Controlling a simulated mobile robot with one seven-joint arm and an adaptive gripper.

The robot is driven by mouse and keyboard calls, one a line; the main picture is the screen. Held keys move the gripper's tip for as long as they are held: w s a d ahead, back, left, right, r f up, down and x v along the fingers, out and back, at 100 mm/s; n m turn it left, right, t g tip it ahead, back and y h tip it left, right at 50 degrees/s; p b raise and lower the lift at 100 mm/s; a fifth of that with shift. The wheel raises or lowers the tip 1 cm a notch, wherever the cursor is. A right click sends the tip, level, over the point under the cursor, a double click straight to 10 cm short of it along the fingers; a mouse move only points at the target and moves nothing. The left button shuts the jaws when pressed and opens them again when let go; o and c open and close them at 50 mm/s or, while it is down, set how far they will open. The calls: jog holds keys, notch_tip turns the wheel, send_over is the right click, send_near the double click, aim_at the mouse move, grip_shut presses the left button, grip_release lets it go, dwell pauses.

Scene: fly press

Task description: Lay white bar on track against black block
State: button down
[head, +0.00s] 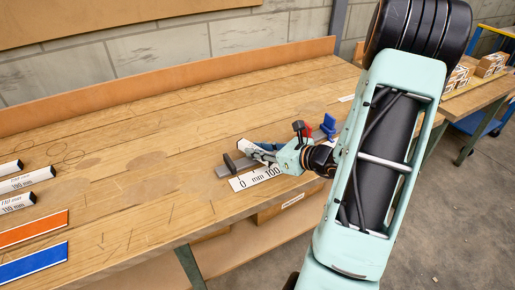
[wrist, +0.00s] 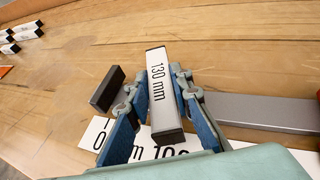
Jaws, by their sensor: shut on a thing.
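My gripper (head: 264,152) is shut on a white bar (head: 246,146) marked 130 mm, with dark end caps. In the wrist view, the blue fingers of the gripper (wrist: 161,84) clasp the white bar (wrist: 160,85) on both long sides. The bar appears to be held over the grey track, but the gap beneath it cannot be told. The black block (wrist: 106,89) stands left of the bar and apart from it; it also shows in the head view (head: 229,163). The grey track (wrist: 260,112) runs right from beneath the gripper, which hides part of it.
A white scale plate (head: 258,178) marked 0 to 100 mm lies in front of the track. A blue part (head: 328,124) and a red part (head: 308,129) stand at its right. Several white bars (head: 25,180) and orange (head: 33,229) and blue (head: 33,262) strips lie at left.

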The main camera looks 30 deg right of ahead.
jog(key=shift+f+b, duration=0.6)
dwell(0.3)
jog(key=c, duration=1.7)
grip_release()
jog(key=shift+o, duration=0.2)
